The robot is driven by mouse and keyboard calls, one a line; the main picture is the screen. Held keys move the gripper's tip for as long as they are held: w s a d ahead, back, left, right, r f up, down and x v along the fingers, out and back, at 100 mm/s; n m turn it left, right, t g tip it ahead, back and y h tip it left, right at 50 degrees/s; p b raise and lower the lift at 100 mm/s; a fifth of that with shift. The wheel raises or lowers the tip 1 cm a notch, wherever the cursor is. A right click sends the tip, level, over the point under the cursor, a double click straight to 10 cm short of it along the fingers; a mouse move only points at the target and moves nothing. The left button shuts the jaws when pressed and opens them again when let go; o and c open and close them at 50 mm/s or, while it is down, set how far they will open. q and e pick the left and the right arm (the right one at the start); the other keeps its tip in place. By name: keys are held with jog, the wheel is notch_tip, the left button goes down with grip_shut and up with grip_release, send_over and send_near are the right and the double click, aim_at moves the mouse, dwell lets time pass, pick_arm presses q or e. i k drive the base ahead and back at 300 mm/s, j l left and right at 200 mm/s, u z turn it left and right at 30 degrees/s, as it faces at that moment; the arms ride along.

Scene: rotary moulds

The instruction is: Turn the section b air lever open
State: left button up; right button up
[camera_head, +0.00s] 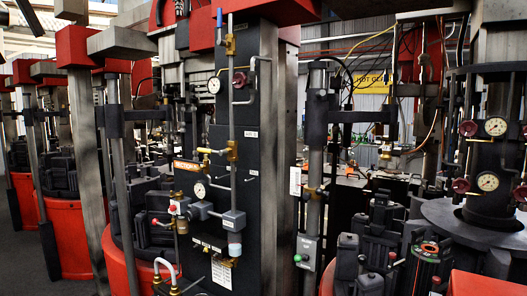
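A dark upright panel (220,130) in the middle carries a vertical pipe with gauges and valves. A blue-handled lever (219,18) stands upright near the top, beside a brass fitting (230,44). Lower down, a brass valve (232,150) has a small lever (207,151) pointing left. A grey bent handle (252,65) is at the upper right of the panel. The small labels are too small to read, so I cannot tell which lever is section b air. Neither of my grippers can be made out.
Pressure gauges (214,85) and a red knob (240,79) sit on the panel. Red-based machines (65,235) stand at the left. A round dark table (470,225) with a gauge column is at the right. A yellow sign (368,82) hangs behind.

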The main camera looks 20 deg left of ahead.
aim_at(223, 153)
jog(key=j+z, duration=1.05)
jog(key=j, duration=0.2)
jog(key=k+j+z, duration=0.2)
jog(key=j, duration=0.2)
jog(key=k+j, duration=0.1)
jog(key=j, duration=0.25)
jog(key=k+j+z, duration=0.1)
jog(key=j, duration=0.3)
jog(key=k+j, duration=0.15)
jog(key=j, duration=0.2)
jog(key=k+j+z, duration=0.15)
jog(key=j, duration=0.2)
jog(key=k+j, duration=0.1)
jog(key=j, duration=0.25)
